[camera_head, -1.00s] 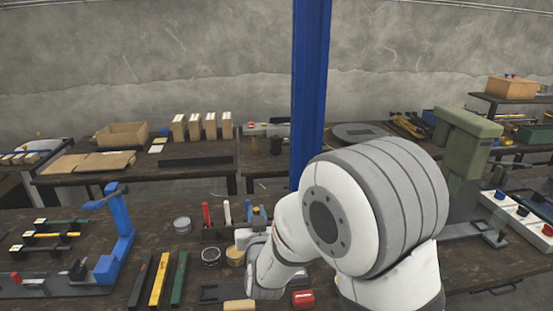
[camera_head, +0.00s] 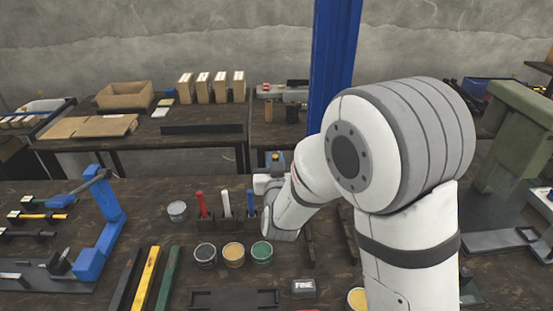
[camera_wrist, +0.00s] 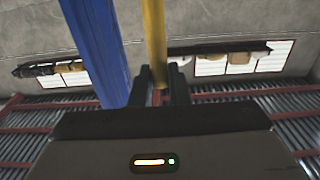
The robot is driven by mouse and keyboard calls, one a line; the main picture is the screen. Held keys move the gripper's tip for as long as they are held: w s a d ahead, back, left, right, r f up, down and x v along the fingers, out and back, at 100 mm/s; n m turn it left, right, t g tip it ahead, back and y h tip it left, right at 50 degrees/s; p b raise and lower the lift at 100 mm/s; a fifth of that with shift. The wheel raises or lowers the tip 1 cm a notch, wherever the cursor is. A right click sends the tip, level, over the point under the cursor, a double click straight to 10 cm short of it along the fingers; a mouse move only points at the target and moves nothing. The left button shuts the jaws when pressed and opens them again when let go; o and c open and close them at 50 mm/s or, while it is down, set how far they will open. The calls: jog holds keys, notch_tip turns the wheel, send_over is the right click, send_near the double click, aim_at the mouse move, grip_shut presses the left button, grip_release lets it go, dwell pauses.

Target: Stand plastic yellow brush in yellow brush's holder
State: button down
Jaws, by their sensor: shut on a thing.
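In the wrist view, my gripper (camera_wrist: 160,88) is shut on a yellow shaft, the yellow brush (camera_wrist: 154,40), which reaches up and away between its two dark fingers. The brush's far end is outside that view. In the head view, my wrist and forearm hide the fingers, and I cannot make out the brush clearly there. A dark holder row (camera_head: 213,226) stands on the bench just left of my wrist. Red, white and blue brushes stand upright in it.
Black, yellow and green tins (camera_head: 233,256) stand in front of the holder row. A grey tin (camera_head: 177,211) is left of it. A dark tray (camera_head: 235,299) lies at the front.

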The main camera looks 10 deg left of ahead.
jog(key=shift+s+f+b, duration=0.1)
jog(key=shift+b, duration=0.55)
notch_tip(320, 180, down, 8)
jog(key=b, duration=1)
jog(key=shift+f, duration=0.2)
jog(key=shift+f+b, duration=1.65)
jog(key=shift+b, duration=0.4)
dwell(0.3)
jog(key=c, duration=1.3)
grip_release()
